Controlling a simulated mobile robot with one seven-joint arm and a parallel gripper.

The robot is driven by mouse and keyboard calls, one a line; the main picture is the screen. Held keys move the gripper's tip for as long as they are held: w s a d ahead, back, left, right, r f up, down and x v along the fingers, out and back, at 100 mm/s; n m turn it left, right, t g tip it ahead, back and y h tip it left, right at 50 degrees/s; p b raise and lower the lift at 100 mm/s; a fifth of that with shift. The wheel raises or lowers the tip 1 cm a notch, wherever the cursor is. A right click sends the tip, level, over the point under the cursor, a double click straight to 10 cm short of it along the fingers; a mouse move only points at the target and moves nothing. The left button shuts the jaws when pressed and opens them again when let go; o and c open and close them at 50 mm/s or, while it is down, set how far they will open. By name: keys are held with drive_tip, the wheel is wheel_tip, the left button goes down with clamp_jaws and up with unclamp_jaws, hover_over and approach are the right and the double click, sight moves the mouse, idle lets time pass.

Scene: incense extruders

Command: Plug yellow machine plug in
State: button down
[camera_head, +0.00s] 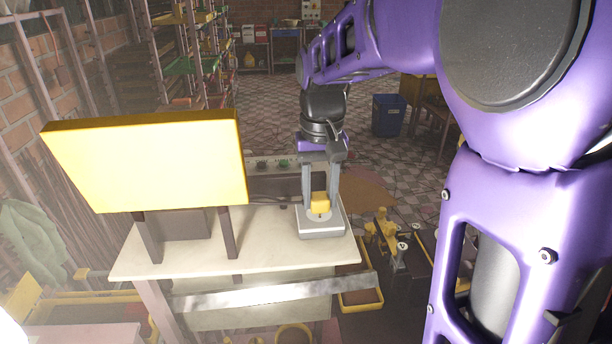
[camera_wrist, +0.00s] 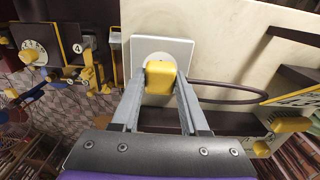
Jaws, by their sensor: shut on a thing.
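The yellow plug (camera_head: 320,203) is at the round face of a pale grey square socket (camera_head: 321,228) on the table. My gripper (camera_head: 320,200) points down over the socket, with a finger on each side of the plug. In the wrist view the yellow plug (camera_wrist: 160,74) sits between the fingertips of my gripper (camera_wrist: 160,84), over the round middle of the socket plate (camera_wrist: 176,48). A dark cable (camera_wrist: 235,84) runs from near the plug to the right. The plug hides its own prongs and the socket holes, so I cannot tell how deep it sits.
The socket stands near the right end of a cream table (camera_head: 265,255). A large yellow panel (camera_head: 150,165) on dark posts stands on the table's left. Yellow-and-grey machinery (camera_head: 385,235) stands right of the table. A blue bin (camera_head: 388,115) is on the tiled floor behind.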

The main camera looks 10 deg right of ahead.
sight(319, 196)
drive_tip(key=shift+f, duration=0.65)
idle(0.8)
drive_tip(key=shift+c, duration=1.7)
unclamp_jaws()
wheel_tip(319, 196, up, 18)
drive_tip(key=p, duration=0.1)
drive_tip(key=shift+f, duration=0.25)
